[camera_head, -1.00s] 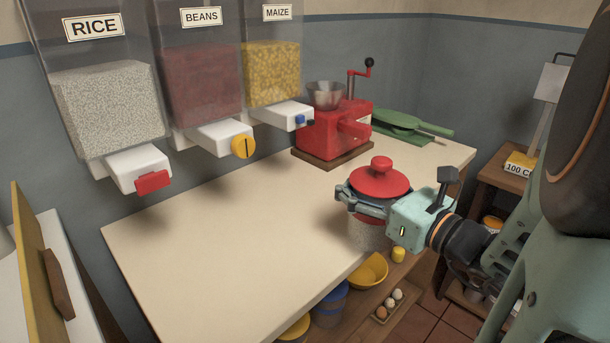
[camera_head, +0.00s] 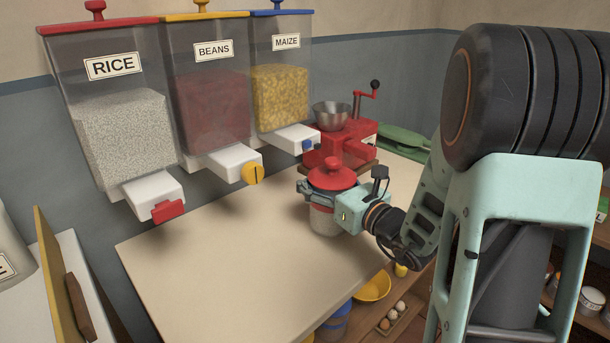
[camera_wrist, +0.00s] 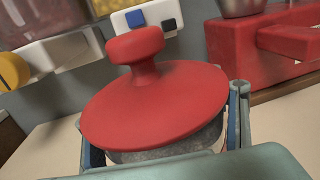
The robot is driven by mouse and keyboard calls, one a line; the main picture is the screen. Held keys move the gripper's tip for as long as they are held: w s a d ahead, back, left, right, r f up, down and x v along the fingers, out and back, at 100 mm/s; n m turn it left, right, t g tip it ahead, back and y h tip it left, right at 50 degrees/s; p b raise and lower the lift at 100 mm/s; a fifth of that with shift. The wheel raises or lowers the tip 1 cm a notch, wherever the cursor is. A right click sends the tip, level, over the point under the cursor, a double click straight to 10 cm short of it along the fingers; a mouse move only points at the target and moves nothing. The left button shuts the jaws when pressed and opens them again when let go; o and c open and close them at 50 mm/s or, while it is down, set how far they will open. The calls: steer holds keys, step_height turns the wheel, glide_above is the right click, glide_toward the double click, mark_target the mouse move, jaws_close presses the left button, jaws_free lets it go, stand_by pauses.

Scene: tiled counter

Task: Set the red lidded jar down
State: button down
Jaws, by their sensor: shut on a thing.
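The red lidded jar has a red lid with a round knob (camera_head: 332,174) and a clear body with grey contents (camera_head: 323,221). It is upright, over the right part of the pale counter (camera_head: 225,265). My gripper (camera_head: 320,192) is shut on the jar just below the lid, coming from the right. In the wrist view the red lid (camera_wrist: 155,105) fills the middle, with a finger on each side. I cannot tell whether the jar's base touches the counter; a shadow lies to its left.
A red grinder (camera_head: 343,143) stands behind the jar, with a green object (camera_head: 400,140) beyond. Rice (camera_head: 125,135), beans (camera_head: 212,110) and maize (camera_head: 280,98) dispensers hang over the back edge. The counter to the left is clear. A yellow bowl (camera_head: 373,287) is below the front edge.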

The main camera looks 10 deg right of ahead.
steer(key=shift+w+a+r, duration=0.15)
steer(key=shift+w+a, duration=0.05)
steer(key=shift+w, duration=0.2)
steer(key=w, duration=0.1)
steer(key=w+a+f, duration=0.1)
steer(key=w+b, duration=0.1)
steer(key=shift+a+f, duration=0.25)
steer(key=shift+f, duration=0.2)
steer(key=shift+c, duration=2.1)
jaws_free()
steer(key=shift+r, duration=0.1)
